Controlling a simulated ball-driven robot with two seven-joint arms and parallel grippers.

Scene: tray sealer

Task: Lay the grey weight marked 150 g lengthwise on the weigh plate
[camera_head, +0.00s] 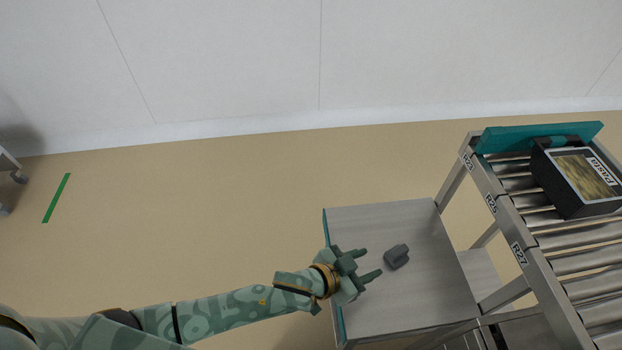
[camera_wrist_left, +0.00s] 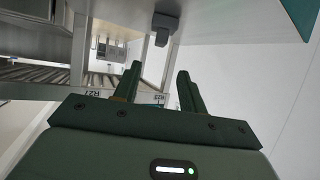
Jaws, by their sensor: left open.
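A small dark grey weight (camera_head: 396,256) lies on the grey table top (camera_head: 390,222); no marking on it can be read. My left gripper (camera_head: 371,263) is open and empty, its two fingers pointing right toward the weight, just left of it with a small gap. In the left wrist view, which looks upside down, the weight (camera_wrist_left: 164,28) shows beyond the open fingers of my left gripper (camera_wrist_left: 160,70). I cannot make out a weigh plate in either view. My right gripper is not in view.
The table top around the weight is clear.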

